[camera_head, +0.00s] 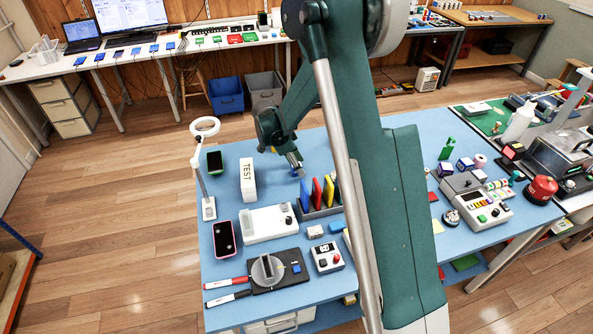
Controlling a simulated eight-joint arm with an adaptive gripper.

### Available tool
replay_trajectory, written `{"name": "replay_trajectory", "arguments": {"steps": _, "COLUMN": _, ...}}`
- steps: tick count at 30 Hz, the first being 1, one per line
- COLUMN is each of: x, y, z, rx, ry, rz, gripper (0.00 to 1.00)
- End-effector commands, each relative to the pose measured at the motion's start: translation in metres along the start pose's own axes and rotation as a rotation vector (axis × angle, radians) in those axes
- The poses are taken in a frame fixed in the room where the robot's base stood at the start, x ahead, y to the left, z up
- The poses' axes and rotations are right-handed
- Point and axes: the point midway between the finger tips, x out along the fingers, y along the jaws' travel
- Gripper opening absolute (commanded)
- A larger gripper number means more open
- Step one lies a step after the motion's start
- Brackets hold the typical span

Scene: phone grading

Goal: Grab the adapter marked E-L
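My gripper (293,162) points down over the far part of the blue table, right of the white block marked TEST (247,180). A small blue thing (299,174) shows at its fingertips. I cannot tell whether the fingers are open or hold it. No E-L marking is readable. Small box-like pieces with pale tops that could be adapters stand right of my arm, one at the left (446,169) and one beside it (465,164). A small white-topped block (315,231) lies near the table's middle. My arm hides part of the table.
A rack with coloured plates (318,208) stands just in front of my gripper. A button panel (477,207) and red knob (541,189) are right.

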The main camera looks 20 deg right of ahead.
Motion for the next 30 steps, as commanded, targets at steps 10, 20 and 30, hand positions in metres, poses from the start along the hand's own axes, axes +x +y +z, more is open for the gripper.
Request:
{"name": "replay_trajectory", "arguments": {"steps": 10, "x": -0.0005, "y": 0.0001, "z": 0.0000, "rx": 0.000, "ry": 0.000, "rz": 0.000, "gripper": 0.39}}
{"name": "replay_trajectory", "arguments": {"steps": 20, "x": -0.0006, "y": 0.0001, "z": 0.0000, "rx": 0.000, "ry": 0.000, "rz": 0.000, "gripper": 0.11}}
{"name": "replay_trajectory", "arguments": {"steps": 30, "x": -0.0013, "y": 0.0001, "z": -0.0004, "rx": 0.000, "ry": 0.000, "rz": 0.000, "gripper": 0.11}}
